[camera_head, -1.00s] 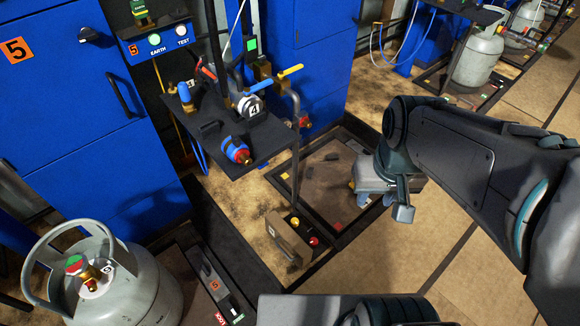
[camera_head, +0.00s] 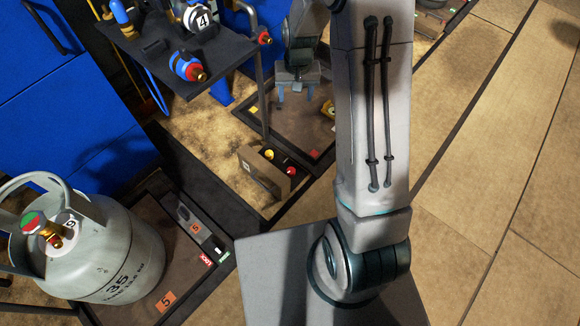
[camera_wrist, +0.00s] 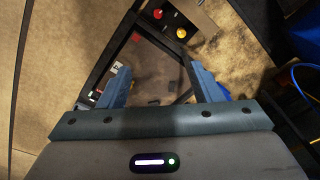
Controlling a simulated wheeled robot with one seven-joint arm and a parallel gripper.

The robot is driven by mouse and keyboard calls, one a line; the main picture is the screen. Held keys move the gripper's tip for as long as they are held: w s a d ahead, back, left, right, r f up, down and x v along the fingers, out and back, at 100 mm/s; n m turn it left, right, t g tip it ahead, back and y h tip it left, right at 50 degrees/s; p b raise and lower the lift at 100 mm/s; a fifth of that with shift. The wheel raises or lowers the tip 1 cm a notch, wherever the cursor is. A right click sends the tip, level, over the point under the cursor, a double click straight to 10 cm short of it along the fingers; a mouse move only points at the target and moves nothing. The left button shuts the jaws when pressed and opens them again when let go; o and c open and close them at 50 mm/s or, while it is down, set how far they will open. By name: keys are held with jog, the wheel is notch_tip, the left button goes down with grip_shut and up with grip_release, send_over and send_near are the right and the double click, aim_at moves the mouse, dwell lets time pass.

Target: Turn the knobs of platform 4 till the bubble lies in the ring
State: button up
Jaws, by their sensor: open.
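Platform 4 (camera_head: 262,128) is a dark-framed, brown-topped platform on the floor below the shelf numbered 4. A yellow piece (camera_head: 252,110) sits at its left edge and a red piece (camera_head: 315,153) at its near corner. A yellow round piece (camera_head: 327,108) shows at its right, partly hidden by my arm; I cannot tell whether it is the bubble level. No bubble or ring can be made out. My gripper (camera_head: 296,95) is open and points down over the platform. In the wrist view its fingers (camera_wrist: 162,88) are apart with nothing between them, and the platform (camera_wrist: 150,78) lies beyond.
A box with a yellow and a red button (camera_head: 268,172) stands before the platform; it also shows in the wrist view (camera_wrist: 185,18). A dark shelf (camera_head: 195,62) with fittings overhangs at left. A grey gas cylinder (camera_head: 105,255) stands on platform 5. The floor at right is clear.

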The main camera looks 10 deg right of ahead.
jog(key=m+b, duration=0.1)
jog(key=b, duration=0.3)
send_over(291, 170)
notch_tip(291, 170, down, 24)
jog(key=shift+m+g, duration=0.4)
notch_tip(291, 170, down, 28)
jog(key=b, duration=0.8)
jog(key=c, duration=1)
